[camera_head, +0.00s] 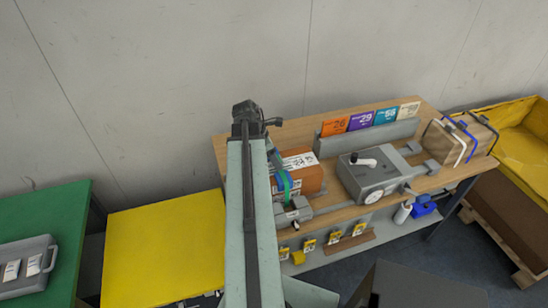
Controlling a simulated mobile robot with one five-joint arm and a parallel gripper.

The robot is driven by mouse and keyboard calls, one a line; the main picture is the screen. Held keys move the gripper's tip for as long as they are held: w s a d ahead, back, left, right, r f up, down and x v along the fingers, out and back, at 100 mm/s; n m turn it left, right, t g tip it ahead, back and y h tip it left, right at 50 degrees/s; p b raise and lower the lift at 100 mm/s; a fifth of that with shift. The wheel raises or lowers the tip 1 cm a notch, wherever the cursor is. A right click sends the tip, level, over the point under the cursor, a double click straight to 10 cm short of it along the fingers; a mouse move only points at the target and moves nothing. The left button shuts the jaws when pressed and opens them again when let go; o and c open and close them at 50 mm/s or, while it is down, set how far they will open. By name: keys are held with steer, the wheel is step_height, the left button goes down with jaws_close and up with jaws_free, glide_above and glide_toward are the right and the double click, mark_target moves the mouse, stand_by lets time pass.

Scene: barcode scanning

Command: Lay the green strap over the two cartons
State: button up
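The green strap (286,185) shows as a narrow bright band on the left end of an orange-brown carton (308,181) with a white printed label, on the wooden bench. I cannot tell whether it lies on the carton or hangs just above it. Two tan cartons (474,137) stand side by side at the bench's right end, with a white band and a blue band around them. My arm's long pale link runs up the middle of the view. A grey-blue part of my arm reaches down beside the strap; my gripper's fingers are not clear there.
A grey machine with a dial (370,180) stands mid-bench, before several coloured number cards (361,121). A yellow table (165,250) and a green table (50,212) with a grey case (28,272) are left. A yellow-lined crate (527,160) is at right.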

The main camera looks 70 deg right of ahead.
steer(key=p+v, duration=0.7)
steer(key=shift+r, duration=0.35)
steer(key=shift+w+a, duration=0.1)
steer(key=shift+w, duration=0.05)
